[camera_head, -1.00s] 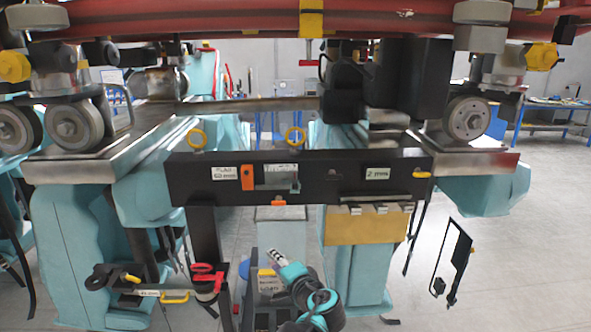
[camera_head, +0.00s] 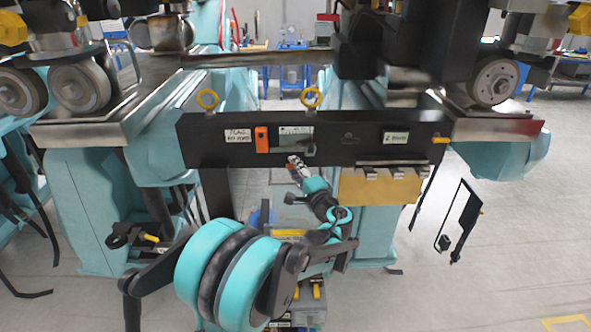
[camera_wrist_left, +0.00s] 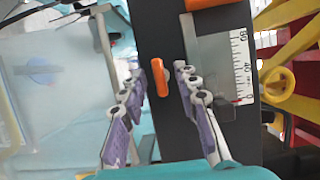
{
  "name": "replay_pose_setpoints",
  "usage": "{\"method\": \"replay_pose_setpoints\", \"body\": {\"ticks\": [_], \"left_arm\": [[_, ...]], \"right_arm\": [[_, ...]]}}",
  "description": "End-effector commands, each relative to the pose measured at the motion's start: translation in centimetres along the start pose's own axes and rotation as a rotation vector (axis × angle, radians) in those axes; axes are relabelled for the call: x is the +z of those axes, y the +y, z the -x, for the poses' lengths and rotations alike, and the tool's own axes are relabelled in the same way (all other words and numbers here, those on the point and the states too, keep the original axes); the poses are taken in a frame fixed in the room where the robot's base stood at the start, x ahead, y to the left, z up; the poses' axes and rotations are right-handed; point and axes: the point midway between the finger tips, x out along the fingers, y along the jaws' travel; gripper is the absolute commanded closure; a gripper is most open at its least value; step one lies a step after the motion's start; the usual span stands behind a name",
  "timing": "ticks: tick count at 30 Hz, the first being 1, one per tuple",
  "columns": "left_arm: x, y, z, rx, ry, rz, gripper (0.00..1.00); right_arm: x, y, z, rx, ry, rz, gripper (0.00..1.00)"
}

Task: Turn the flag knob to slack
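A black beam (camera_head: 350,154) crosses the middle of the head view. It carries a white label beginning "FLAG" (camera_head: 238,135), an upright orange block (camera_head: 262,139) and a scale window (camera_head: 296,139). In the left wrist view a small elongated orange knob (camera_wrist_left: 158,80) lies along the beam beside the scale window (camera_wrist_left: 222,65). My left gripper (camera_head: 293,160) is raised just below the window; its tips hide the small knob in the head view. In the wrist view the gripper (camera_wrist_left: 158,85) is open, with the knob showing between its fingers and a gap each side. Depth is unclear.
Metal rails and wheels (camera_head: 495,82) flank the beam. Floor at the right is open.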

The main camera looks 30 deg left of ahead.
Motion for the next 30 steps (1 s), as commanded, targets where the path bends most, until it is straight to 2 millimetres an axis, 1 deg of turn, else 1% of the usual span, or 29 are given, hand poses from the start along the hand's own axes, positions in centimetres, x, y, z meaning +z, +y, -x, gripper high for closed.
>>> {"method": "replay_pose_setpoints", "body": {"ticks": [5,6,8,9,10,22,26,30], "left_arm": [[0.0,0.0,-0.04,0.0,0.0,0.0,0.69],[0.0,0.0,-0.04,0.0,0.0,0.0,0.72],[0.0,-0.01,-0.03,0.0,0.0,0.0,0.87],[0.0,-0.01,-0.03,0.0,0.0,0.0,0.98],[0.0,0.0,-0.03,0.0,0.0,0.0,1.0],[0.01,-0.04,0.0,0.013,0.0,0.028,1.0],[0.02,-0.11,0.0,0.033,0.0,0.078,1.0],[0.05,-0.21,0.02,0.07,0.0,0.165,1.0]], "right_arm": [[-0.01,0.0,0.01,0.0,0.0,0.0,0.6],[-0.01,0.0,0.01,0.0,0.0,0.0,0.6],[-0.01,0.0,0.01,0.0,0.0,0.0,0.6],[-0.01,0.0,0.01,0.0,0.0,0.0,0.6],[-0.01,0.0,0.01,0.0,0.0,0.0,0.6],[-0.09,0.0,0.12,0.0,0.0,0.0,0.6],[-0.22,0.0,0.31,0.0,0.0,0.0,0.6],[-0.44,0.0,0.61,0.0,0.0,0.0,0.6]]}}
